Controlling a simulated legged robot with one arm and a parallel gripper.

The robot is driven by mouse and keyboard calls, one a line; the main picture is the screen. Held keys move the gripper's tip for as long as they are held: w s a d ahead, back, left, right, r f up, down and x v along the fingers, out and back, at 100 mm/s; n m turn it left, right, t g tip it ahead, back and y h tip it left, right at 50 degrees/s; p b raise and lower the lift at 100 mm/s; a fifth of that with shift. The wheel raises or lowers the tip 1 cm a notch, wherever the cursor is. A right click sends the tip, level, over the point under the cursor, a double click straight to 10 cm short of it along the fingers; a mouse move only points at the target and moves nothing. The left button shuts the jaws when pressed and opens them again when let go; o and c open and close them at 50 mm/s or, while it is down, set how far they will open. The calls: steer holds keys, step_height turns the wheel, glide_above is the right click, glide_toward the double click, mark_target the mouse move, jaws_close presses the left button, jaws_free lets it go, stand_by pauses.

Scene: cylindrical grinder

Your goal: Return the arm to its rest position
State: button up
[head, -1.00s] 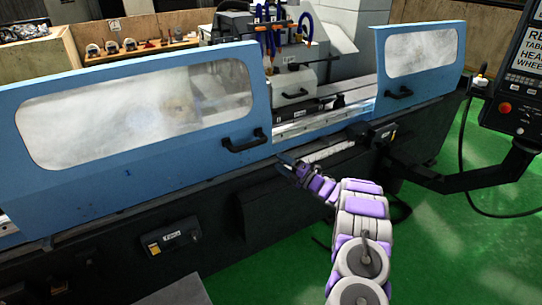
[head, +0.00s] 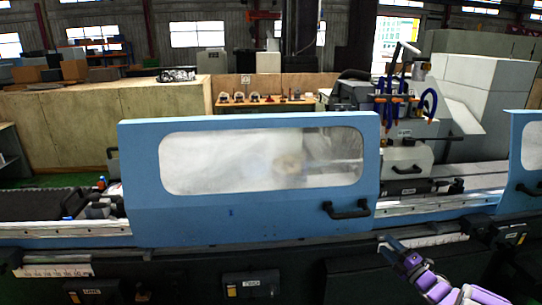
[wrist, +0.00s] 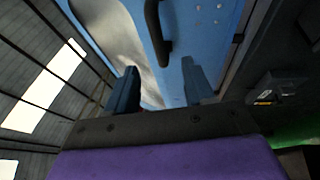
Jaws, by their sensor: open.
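My arm, grey and purple, reaches in from the bottom right of the head view. My gripper (head: 389,243) is at its end, in front of the grinder below the door's black handle (head: 346,209). In the wrist view the two dark blue fingers of my gripper (wrist: 160,88) stand wide apart with nothing between them. The blue door (head: 250,217) with a cloudy window is beyond the fingers, and the handle (wrist: 157,33) shows near the top. I cannot tell the exact gap between the fingers and the door.
A second blue door (head: 527,190) stands at the right edge, with an open gap between the doors showing the grinding head (head: 405,150). The dark machine base (head: 200,270) runs along the front. Wooden partitions (head: 150,105) and a shelf of small parts (head: 262,103) stand behind.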

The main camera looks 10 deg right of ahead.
steer(key=w+a+r+m+g+h, duration=0.1)
steer(key=w+r+m+g+h, duration=0.2)
steer(key=w+r+m+h, duration=0.35)
steer(key=s+a+r+m+g+h, duration=0.4)
steer(key=s+a+r+m+h, duration=0.15)
steer(key=s+r+m, duration=0.2)
steer(key=s+a+m+g+y, duration=0.1)
steer(key=s+a+m+g, duration=0.2)
steer(key=s+a, duration=0.6)
steer(key=s+a+m+g+y, duration=0.2)
steer(key=s+a+g, duration=0.3)
steer(key=s, duration=1.9)
steer(key=s+a+f+m+g+y, duration=0.1)
steer(key=s+a+g, duration=0.4)
steer(key=s+a, duration=1)
steer(key=s+m+y, duration=0.1)
steer(key=m, duration=0.1)
steer(key=shift+s+m, duration=0.35)
steer(key=shift+m, duration=0.05)
steer(key=shift+f, duration=0.1)
steer(key=shift+c, duration=0.5)
